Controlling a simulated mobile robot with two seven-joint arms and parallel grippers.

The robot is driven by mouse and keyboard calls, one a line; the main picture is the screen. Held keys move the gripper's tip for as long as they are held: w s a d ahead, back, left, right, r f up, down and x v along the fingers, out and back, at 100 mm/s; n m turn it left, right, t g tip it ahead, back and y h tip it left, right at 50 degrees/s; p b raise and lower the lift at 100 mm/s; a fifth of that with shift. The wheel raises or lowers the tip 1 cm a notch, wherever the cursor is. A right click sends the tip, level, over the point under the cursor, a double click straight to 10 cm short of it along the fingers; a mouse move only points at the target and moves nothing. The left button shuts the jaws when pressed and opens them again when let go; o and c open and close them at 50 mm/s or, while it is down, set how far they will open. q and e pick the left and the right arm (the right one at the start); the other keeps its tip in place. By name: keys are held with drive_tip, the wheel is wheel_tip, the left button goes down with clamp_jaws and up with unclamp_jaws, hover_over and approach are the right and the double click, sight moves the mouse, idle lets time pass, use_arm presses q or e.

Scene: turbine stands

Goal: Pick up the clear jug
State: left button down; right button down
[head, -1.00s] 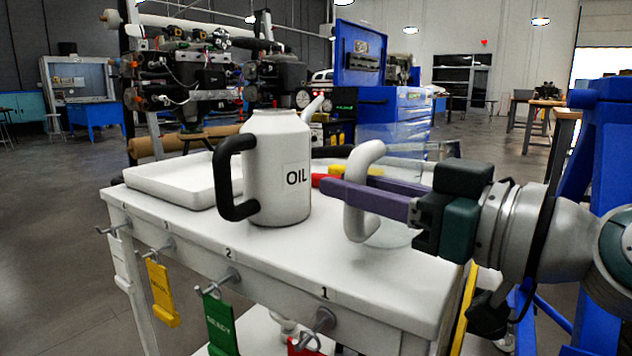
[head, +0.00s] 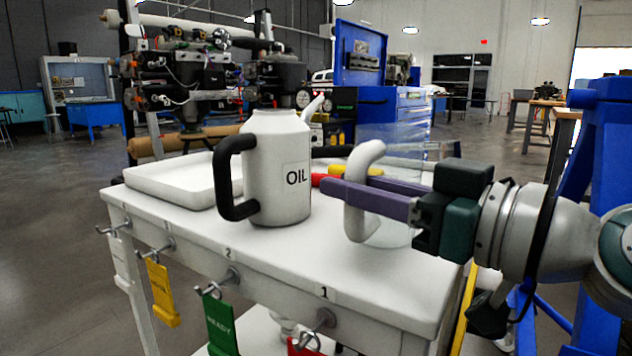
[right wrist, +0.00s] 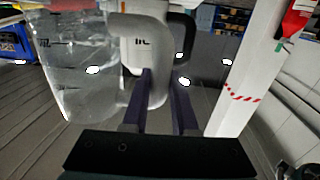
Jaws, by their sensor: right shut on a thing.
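The clear jug (head: 392,234) is a see-through vessel with a thick white handle (head: 356,222), at the right end of the white table top. My right gripper (head: 345,196) reaches in from the right, its purple fingers shut on that handle. In the right wrist view the clear jug (right wrist: 72,70) fills the upper left, with faint markings on its wall. The fingers (right wrist: 162,85) lie either side of the white handle there. I cannot tell whether the jug's base touches the table. My left gripper is not in view.
A white OIL jug (head: 280,170) with a black handle stands upright left of the clear jug. A white tray (head: 160,185) lies at the table's back left. Coloured tags, including a green one (head: 220,322), hang from hooks on the table front. The table's front strip is clear.

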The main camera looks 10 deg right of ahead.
wheel_tip(320, 180, up, 9)
drive_tip(key=p, duration=0.5)
drive_tip(key=shift+f, duration=0.2)
wheel_tip(320, 180, up, 12)
drive_tip(key=p, duration=0.4)
drive_tip(key=shift+f+p, duration=0.25)
drive_tip(key=shift+p, duration=0.05)
drive_tip(key=c, duration=1.2)
unclamp_jaws()
drive_tip(key=shift+c, duration=0.2)
clamp_jaws()
